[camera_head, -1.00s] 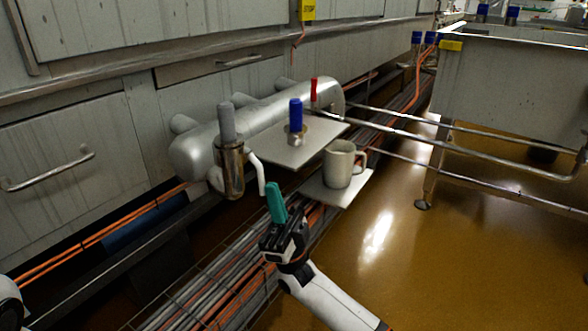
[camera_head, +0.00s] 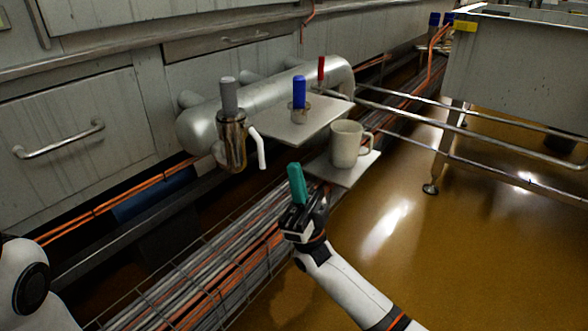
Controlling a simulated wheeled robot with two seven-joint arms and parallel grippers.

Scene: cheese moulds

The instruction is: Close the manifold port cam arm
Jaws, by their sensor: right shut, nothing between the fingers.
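The manifold (camera_head: 275,98) is a silver horizontal pipe along the cabinets. At its near left end a metal port (camera_head: 233,142) carries a grey plug (camera_head: 229,95). A white cam arm (camera_head: 260,148) sticks out from the port's right side and angles downward. My right gripper (camera_head: 297,184), with teal fingers, is shut and empty. It is right of the cam arm's lower end in the picture, with a visible gap between them. My left arm (camera_head: 32,288) shows at the lower left, but its gripper is out of view.
A plate (camera_head: 285,126) beside the manifold holds a blue-capped fitting (camera_head: 299,93). A lower plate (camera_head: 335,174) holds a beige mug (camera_head: 346,145), close behind my right gripper. A cable tray (camera_head: 205,265) runs below. A steel vat (camera_head: 520,75) stands at right. Open floor lies at lower right.

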